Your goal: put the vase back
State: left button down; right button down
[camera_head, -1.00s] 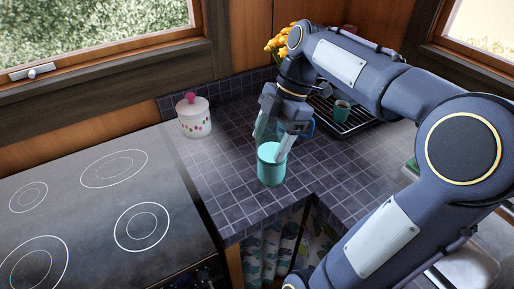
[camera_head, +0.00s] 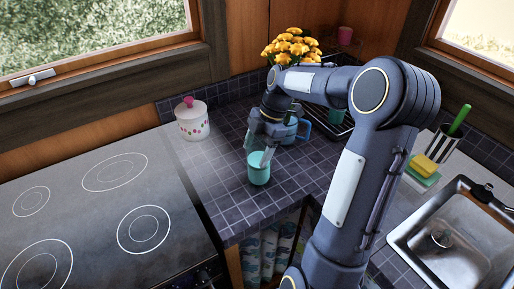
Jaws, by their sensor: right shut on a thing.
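A small teal vase (camera_head: 259,174), open at the top, is upright over the tiled counter (camera_head: 232,203), right of the stove. My right gripper (camera_head: 263,156) reaches down from above and is shut on its rim, with one pale finger showing at the mouth. The vase is at or just above the tiles; I cannot tell whether its base touches them. My left gripper is not in view.
A white lidded jar (camera_head: 192,121) stands to the left at the back. Yellow flowers (camera_head: 291,46), a blue mug (camera_head: 304,129) and a dish rack (camera_head: 343,128) are behind my arm. The sink (camera_head: 455,238) is at right. Tiles around the vase are clear.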

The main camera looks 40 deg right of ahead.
jog(key=shift+f, duration=0.15)
jog(key=shift+c, duration=1.1)
grip_release()
jog(key=v, duration=1.1)
jog(key=shift+r+b, duration=0.25)
jog(key=shift+b, duration=0.05)
jog(key=shift+s+d+r, duration=0.1)
jog(key=shift+r, duration=0.25)
